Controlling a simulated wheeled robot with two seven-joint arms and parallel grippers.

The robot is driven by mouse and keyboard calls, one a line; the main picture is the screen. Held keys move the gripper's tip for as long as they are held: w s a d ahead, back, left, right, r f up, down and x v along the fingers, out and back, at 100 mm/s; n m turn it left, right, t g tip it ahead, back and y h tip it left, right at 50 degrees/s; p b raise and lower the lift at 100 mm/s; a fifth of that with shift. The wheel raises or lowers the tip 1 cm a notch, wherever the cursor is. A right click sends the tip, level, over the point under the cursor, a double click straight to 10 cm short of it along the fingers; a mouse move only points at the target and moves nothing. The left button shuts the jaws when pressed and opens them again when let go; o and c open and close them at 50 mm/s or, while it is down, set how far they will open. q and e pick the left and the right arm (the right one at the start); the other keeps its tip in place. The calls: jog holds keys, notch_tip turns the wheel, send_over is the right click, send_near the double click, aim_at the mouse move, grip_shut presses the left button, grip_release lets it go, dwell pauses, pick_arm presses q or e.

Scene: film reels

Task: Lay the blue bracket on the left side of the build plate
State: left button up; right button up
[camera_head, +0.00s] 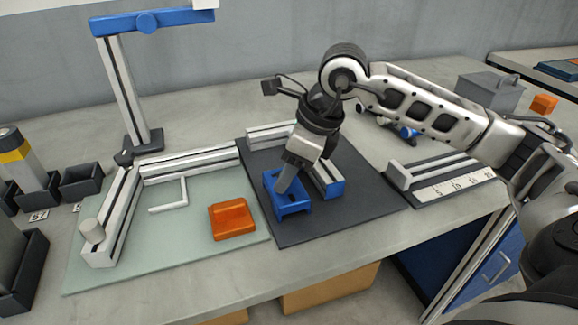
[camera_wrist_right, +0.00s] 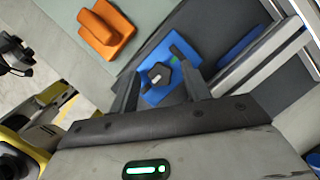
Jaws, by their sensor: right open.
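The blue bracket (camera_head: 293,209) lies on a dark grey mat (camera_head: 345,215). My right gripper (camera_head: 284,187) reaches down to it, jaws open. In the right wrist view the two fingers (camera_wrist_right: 157,66) stand apart on either side of a dark knob on the bracket (camera_wrist_right: 156,94); whether they touch it I cannot tell. The pale green build plate (camera_head: 140,255) lies to the left of the mat. My left gripper is not in view.
An orange block (camera_head: 231,218) sits on the plate's right part, close to the blue bracket. Pale rails (camera_head: 190,165) edge the plate's back and left, with a tall post (camera_head: 122,90) behind. A grey rail with blue (camera_head: 327,180) stands right of my gripper.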

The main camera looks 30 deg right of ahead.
jog(key=v, duration=1.2)
jog(key=shift+p, duration=0.35)
